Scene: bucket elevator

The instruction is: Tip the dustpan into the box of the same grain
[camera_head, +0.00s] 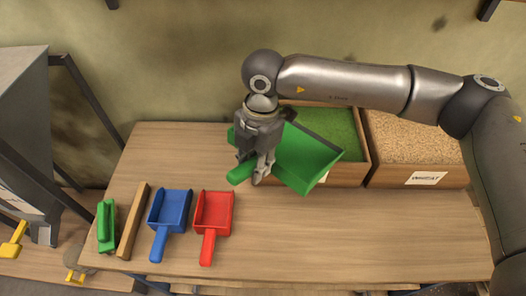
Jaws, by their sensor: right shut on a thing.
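My right gripper (252,172) is shut on the green dustpan (308,160) near its handle, which sticks out to the left. The pan is raised and tilted, in front of the box of green grain (363,172), and hides part of it and most of its label. I cannot make out any grain in the pan. The green grain (333,122) shows behind the pan. To its right stands a box of tan grain (415,138) with a label (426,178) that seems to read WHEAT. My left gripper is not in view.
A blue dustpan (170,208), a red dustpan (214,208), a wooden bar (133,220) and a green brush-like tool (106,225) lie on the left of the wooden table (330,235). The table's front right is clear. A grey machine (25,100) stands at the left.

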